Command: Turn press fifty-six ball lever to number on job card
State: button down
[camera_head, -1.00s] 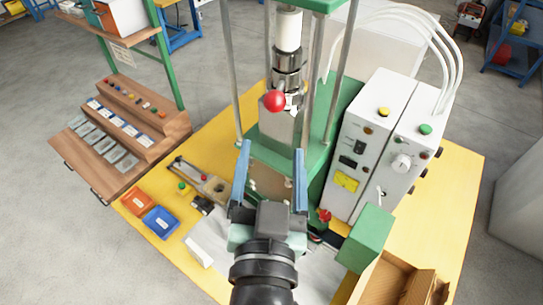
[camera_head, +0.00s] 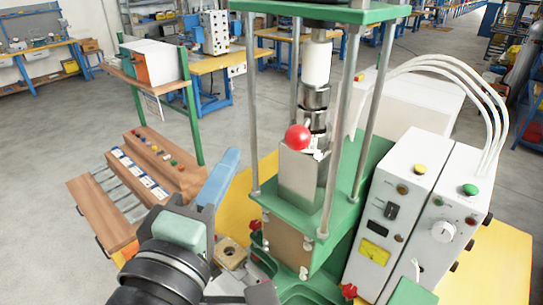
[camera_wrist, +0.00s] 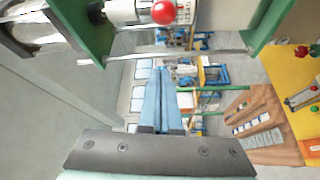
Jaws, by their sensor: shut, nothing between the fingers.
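The red ball of the lever (camera_head: 298,137) sits at the front of the press (camera_head: 306,178), below its white and metal cylinder. The ball also shows at the top of the wrist view (camera_wrist: 163,12). My gripper (camera_head: 226,162) is left of the press and apart from the ball. Its blue fingers lie together and empty in the wrist view (camera_wrist: 161,72). A white sheet (camera_head: 152,107) hangs under the shelf at left; I cannot read it or tell whether it is the job card. The numbers around the lever are too small to read.
A grey control box (camera_head: 395,205) with buttons and a knob stands right of the press, with white hoses behind. A wooden stepped rack (camera_head: 165,160) stands at left. A red knob (camera_head: 349,291) is low at the front.

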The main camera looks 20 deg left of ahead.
aim_at(307, 122)
jog(key=w+a+r, duration=0.1)
jog(key=w, duration=0.9)
jog(key=d, duration=0.1)
jog(key=d+p, duration=0.1)
jog(key=s+d+f, duration=0.1)
jog(key=shift+d+f, duration=0.1)
jog(key=shift+d, duration=0.15)
